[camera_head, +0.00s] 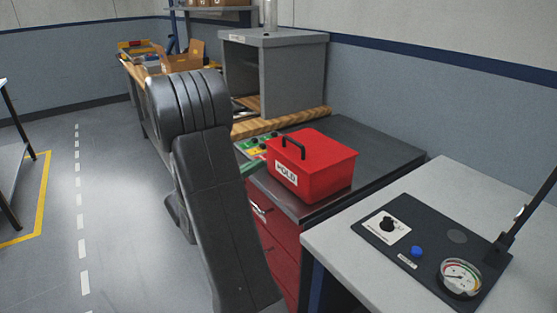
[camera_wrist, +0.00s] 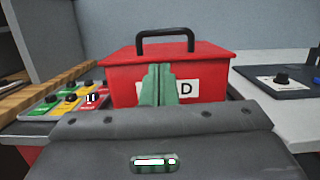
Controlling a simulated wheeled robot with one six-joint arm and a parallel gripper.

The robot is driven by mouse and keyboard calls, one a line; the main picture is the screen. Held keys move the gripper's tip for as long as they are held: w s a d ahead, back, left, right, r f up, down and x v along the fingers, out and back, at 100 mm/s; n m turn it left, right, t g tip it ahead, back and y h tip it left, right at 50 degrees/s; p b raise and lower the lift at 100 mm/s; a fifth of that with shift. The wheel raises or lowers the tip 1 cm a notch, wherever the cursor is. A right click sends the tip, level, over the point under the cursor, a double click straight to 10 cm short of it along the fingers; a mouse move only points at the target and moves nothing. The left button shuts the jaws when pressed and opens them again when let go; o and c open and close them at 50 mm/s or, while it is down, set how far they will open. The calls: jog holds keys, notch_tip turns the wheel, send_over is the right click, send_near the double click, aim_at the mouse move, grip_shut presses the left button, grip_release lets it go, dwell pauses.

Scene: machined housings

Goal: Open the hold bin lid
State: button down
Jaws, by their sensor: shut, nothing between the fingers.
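The hold bin (camera_head: 309,174) is a red box with a white HOLD label on its front, standing on a dark cabinet top. Its red lid (camera_head: 318,148) is closed and has a black arched handle (camera_head: 293,146) on top. In the wrist view the bin (camera_wrist: 122,90) is straight ahead, with the lid (camera_wrist: 212,55) and handle (camera_wrist: 165,38) upright above the label. My gripper (camera_wrist: 160,68) shows there as two green fingers pressed together, in front of the bin and covering part of the label. I cannot tell whether they touch it.
A grey table (camera_head: 332,237) at the right carries a dark panel (camera_head: 432,245) with a knob, blue button and gauge. A grey open-fronted cabinet (camera_head: 290,75) stands behind. The space above the bin is clear.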

jog(key=x, duration=0.9)
jog(key=shift+d, duration=0.3)
jog(key=shift+r+p, duration=0.15)
jog(key=shift+p, duration=0.2)
jog(key=shift+r+y+p, duration=0.3)
jog(key=shift+r+p, duration=0.25)
jog(key=shift+p, duration=0.2)
